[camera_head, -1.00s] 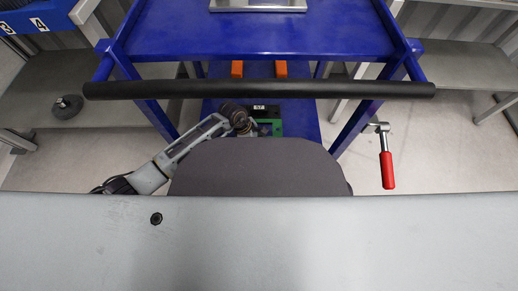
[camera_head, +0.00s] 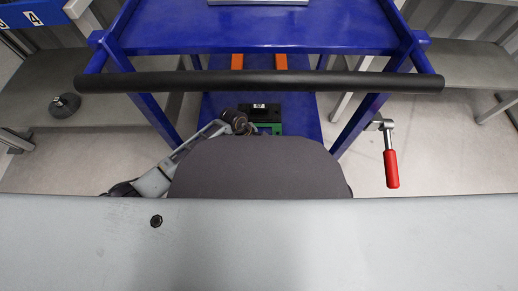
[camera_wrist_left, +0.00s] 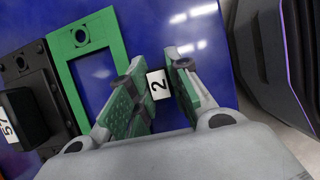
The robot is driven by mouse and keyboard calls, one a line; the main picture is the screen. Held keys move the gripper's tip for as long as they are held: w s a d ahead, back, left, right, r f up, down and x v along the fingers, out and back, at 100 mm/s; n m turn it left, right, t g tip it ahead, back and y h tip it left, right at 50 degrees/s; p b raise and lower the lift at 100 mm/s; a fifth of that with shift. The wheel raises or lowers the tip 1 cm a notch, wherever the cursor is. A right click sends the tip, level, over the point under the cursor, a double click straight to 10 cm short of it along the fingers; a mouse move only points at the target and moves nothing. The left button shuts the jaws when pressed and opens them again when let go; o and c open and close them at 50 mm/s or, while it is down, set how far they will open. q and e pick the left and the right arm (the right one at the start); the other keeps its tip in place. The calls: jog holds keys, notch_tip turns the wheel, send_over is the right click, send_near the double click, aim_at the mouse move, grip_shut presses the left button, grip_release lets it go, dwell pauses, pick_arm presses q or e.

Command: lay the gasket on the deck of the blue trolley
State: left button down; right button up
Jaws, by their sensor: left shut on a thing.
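The gasket (camera_wrist_left: 112,26) is a flat green rectangular frame with corner holes, flat against or close over the blue trolley's lower deck (camera_wrist_left: 205,40); I cannot tell which. In the head view the gasket (camera_head: 270,128) is partly hidden by my own body and left arm. My left gripper (camera_wrist_left: 153,72) is at its right side, shut with a small part labelled 2 (camera_wrist_left: 157,85) between its fingers. This part seems to belong to the gasket, but the join is hidden. The blue trolley (camera_head: 250,38) also has an upper deck. My right gripper is out of view.
A black plate with a block labelled 57 (camera_wrist_left: 28,115) lies beside the gasket. The trolley's black handle bar (camera_head: 260,82) crosses above the lower deck. Two orange strips (camera_head: 237,62) lie farther back. A red-handled lever (camera_head: 391,168) hangs at the right. Grey shelves flank the trolley.

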pick_arm(q)
jog(key=shift+f, duration=0.3)
jog(key=c, duration=1.3)
grip_release()
jog(key=shift+r, duration=0.2)
